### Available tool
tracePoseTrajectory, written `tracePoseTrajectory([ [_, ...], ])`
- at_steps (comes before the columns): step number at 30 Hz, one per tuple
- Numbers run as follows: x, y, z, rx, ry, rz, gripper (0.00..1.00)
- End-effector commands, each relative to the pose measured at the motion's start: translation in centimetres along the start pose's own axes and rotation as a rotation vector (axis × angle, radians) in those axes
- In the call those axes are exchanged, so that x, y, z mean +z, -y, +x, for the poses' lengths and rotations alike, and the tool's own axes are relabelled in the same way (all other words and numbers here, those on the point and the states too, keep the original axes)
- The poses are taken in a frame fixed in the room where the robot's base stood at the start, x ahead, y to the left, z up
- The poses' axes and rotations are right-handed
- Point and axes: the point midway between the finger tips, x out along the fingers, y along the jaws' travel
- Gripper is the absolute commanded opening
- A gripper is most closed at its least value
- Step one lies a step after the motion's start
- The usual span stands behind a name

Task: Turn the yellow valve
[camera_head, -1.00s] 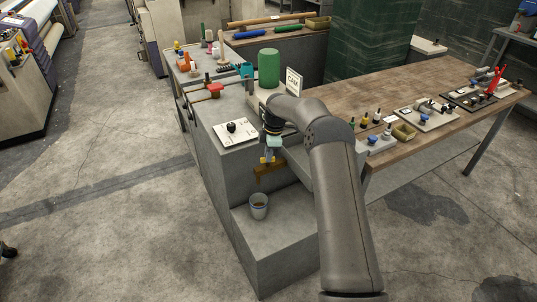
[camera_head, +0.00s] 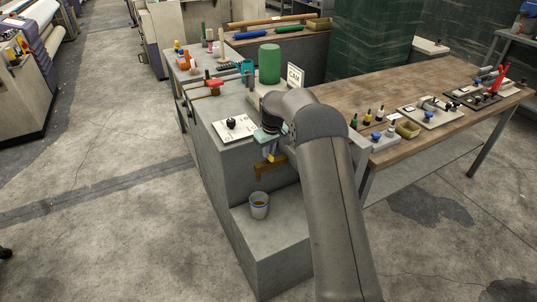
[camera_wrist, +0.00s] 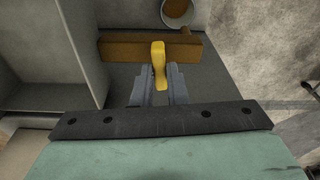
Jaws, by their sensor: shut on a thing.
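The yellow valve handle (camera_wrist: 159,66) is between the fingers of my gripper (camera_wrist: 157,88) in the wrist view. The fingers are shut on it. In that view, the handle lies across a brass-coloured pipe (camera_wrist: 115,49). In the head view, my gripper (camera_head: 269,150) is at the front face of the grey block, just above the brass pipe (camera_head: 264,172). My wrist hides most of the handle there.
A small bucket (camera_head: 259,209) with brownish contents stands on the grey step (camera_head: 285,230) below the pipe. A white plate with a black knob (camera_head: 231,124) lies on the block top. A wooden bench (camera_head: 400,85) with several parts stands to the right.

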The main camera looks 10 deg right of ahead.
Motion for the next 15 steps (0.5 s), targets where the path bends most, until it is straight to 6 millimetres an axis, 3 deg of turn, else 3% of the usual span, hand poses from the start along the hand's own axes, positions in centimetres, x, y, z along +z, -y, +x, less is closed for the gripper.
tracePoseTrajectory([
  [1,-0.01,0.13,0.11,0.015,0.001,0.079,0.0],
  [2,0.01,0.05,0.01,0.015,0.001,0.088,0.18],
  [4,0.01,0.0,-0.03,0.013,0.001,0.082,0.35],
  [15,-0.08,0.01,-0.46,0.012,0.001,0.079,0.35],
])
